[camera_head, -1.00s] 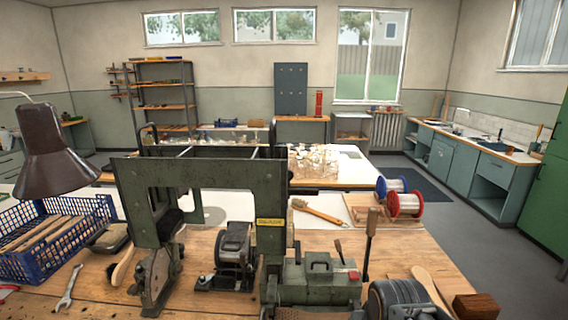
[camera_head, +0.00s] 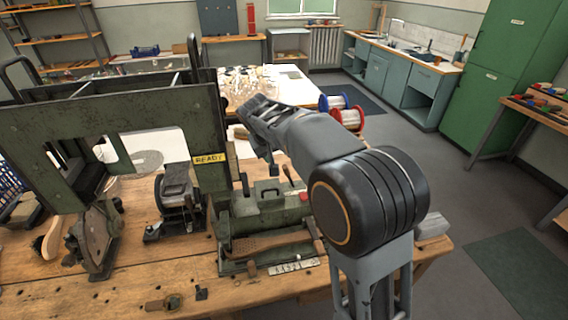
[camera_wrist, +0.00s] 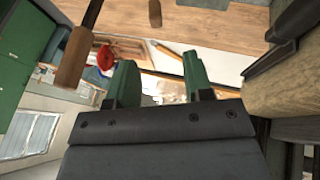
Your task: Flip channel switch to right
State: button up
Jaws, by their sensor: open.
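The green machine's control box (camera_head: 258,200) stands on the wooden bench, with a red button (camera_head: 306,197) at its right. A thin lever (camera_head: 288,175) rises from the box. In the wrist view a lever with a brown wooden handle (camera_wrist: 75,57) is left of my fingers, and a second wooden knob (camera_wrist: 155,12) shows at the top. I cannot tell which of these is the channel switch. My gripper (camera_wrist: 160,82) is open and empty, its green fingers apart. In the head view my arm reaches over the box, and its fingertips cannot be made out.
The machine's tall green frame (camera_head: 120,125), with a yellow READY label (camera_head: 209,159), stands left of my arm. A motor unit (camera_head: 178,200) sits on the bench. Red and blue wire spools (camera_head: 338,103) are behind my arm. The floor at right is open.

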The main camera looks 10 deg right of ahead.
aim_at(284, 166)
jog(key=shift+m, duration=0.3)
jog(key=x, duration=0.8)
jog(key=p+x, duration=0.1)
jog(key=x, duration=0.4)
jog(key=shift+w+d+r, duration=0.3)
grip_shut()
